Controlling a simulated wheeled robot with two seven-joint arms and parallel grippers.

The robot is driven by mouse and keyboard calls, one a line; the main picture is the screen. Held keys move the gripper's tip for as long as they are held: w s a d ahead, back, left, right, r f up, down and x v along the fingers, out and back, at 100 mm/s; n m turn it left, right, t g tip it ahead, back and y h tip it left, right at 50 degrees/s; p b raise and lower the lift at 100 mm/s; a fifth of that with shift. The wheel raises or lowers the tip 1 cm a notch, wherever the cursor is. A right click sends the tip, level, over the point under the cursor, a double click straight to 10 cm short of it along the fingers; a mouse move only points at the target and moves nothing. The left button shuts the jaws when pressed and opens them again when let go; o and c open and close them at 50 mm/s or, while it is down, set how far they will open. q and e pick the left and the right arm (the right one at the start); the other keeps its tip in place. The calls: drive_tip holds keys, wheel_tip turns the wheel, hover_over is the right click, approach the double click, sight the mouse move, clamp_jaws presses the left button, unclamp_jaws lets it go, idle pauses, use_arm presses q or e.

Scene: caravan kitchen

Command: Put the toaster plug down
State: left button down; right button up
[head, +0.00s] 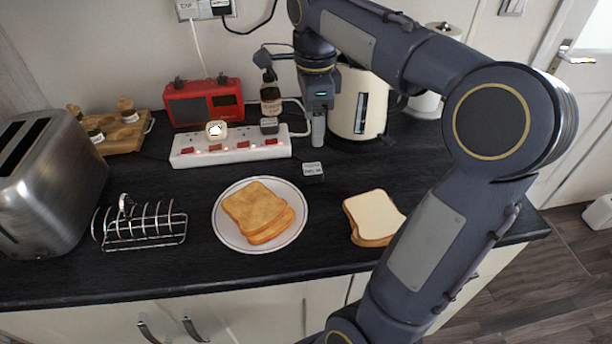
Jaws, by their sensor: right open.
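A small dark plug with a pale label (313,171) is on the black worktop, in front of the right end of the white power strip (230,148); I cannot read its label, so I cannot be sure that it is the toaster's. My right gripper (318,135) points down just behind this plug, apart from it and to the right of the strip. It is open, with nothing visible in it. A white plug (216,130) and a dark plug (269,126) sit in the strip. The steel toaster (55,185) stands at the left. My left gripper is not in view.
A plate (228,234) with toast, bread slices (373,216) and a toast rack (143,227) occupy the front. Bare worktop lies between plate and bread.

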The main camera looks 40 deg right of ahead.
drive_tip(key=s+a+f+n+t+y, duration=0.1)
drive_tip(key=s+a+f+n, duration=0.2)
drive_tip(key=n, duration=0.4)
drive_tip(key=s+a+f+n+t+y, duration=0.1)
drive_tip(key=s+a+f+n+t, duration=0.1)
drive_tip(key=s+a+f+n, duration=0.2)
drive_tip(key=s+a+f+n+t+y, duration=0.1)
drive_tip(key=s+a+f+n+t, duration=0.1)
drive_tip(key=s+a+n, duration=0.5)
drive_tip(key=shift+s+a+f+n+y, duration=0.15)
drive_tip(key=shift+a+f+n, duration=0.25)
drive_tip(key=shift+n, duration=0.5)
drive_tip(key=shift+s+a+f+n+y, duration=0.15)
drive_tip(key=shift+a+f+n, duration=0.25)
drive_tip(key=shift+n, duration=0.5)
drive_tip(key=shift+s+a+f+n+t, duration=0.1)
drive_tip(key=shift+a+f+n+t, duration=0.2)
drive_tip(key=shift+n, duration=0.2)
